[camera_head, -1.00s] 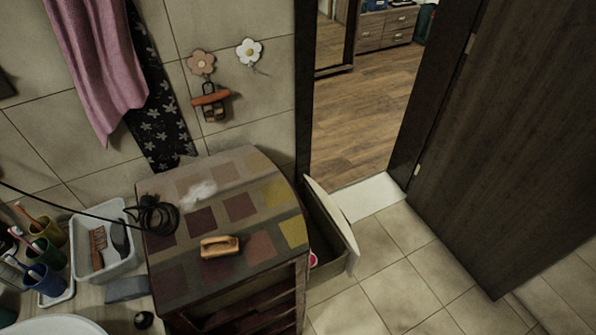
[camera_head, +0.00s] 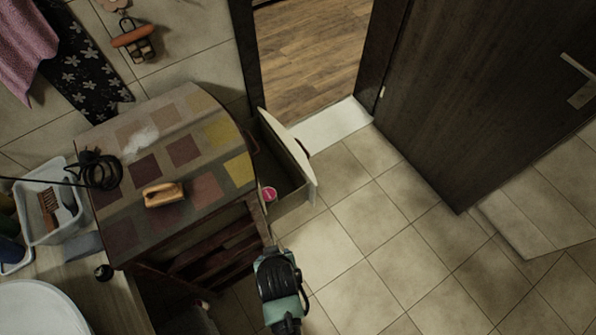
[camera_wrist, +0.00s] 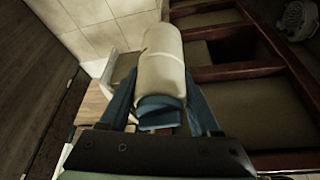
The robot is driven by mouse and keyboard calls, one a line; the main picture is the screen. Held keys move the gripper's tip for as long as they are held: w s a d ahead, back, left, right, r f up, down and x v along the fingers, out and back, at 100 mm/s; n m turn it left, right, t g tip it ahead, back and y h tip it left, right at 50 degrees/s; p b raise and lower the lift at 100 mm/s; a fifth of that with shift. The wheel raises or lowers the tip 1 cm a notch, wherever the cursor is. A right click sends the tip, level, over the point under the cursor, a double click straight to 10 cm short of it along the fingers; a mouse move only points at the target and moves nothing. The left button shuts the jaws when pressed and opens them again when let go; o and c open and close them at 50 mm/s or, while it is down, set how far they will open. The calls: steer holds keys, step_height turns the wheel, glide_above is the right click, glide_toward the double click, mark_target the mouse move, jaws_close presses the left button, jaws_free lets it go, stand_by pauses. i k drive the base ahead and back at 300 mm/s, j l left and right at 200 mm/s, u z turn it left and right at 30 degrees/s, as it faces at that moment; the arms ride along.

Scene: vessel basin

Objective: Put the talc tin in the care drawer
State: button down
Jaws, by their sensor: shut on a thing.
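My gripper (camera_wrist: 163,88) is shut on a cream cylinder with a blue end, which looks like the talc tin (camera_wrist: 164,57). The tin lies between the two blue fingers in the wrist view and points away from my palm. In the head view my teal wrist (camera_head: 280,283) is low in the middle, in front of the cabinet; the fingers and tin are not clear there. An open drawer (camera_head: 297,150) with a cream front sticks out of the cabinet's right side, beyond my wrist. A pink round thing (camera_head: 269,194) lies in it.
The cabinet (camera_head: 132,229) has a patchwork top bearing a wooden-handled brush (camera_head: 163,194) and a black cable (camera_head: 100,170). Its open wooden shelves (camera_wrist: 235,70) are close beside the tin. A dark door (camera_head: 480,90) stands at right. The tiled floor (camera_head: 390,240) is clear.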

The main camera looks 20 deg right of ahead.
mark_target(258, 169)
steer(key=i+l+z, duration=0.1)
steer(key=z, duration=0.3)
steer(key=i+z, duration=0.1)
steer(key=z, duration=0.3)
steer(key=i+l+z, duration=0.1)
steer(key=z, duration=0.3)
steer(key=i, duration=1.55)
steer(key=i+l+u, duration=0.1)
steer(key=i+u, duration=0.3)
steer(key=i+l+u, duration=0.2)
steer(key=i+u, duration=0.2)
steer(key=u, duration=2.85)
steer(key=i+u, duration=0.2)
steer(key=u, duration=0.25)
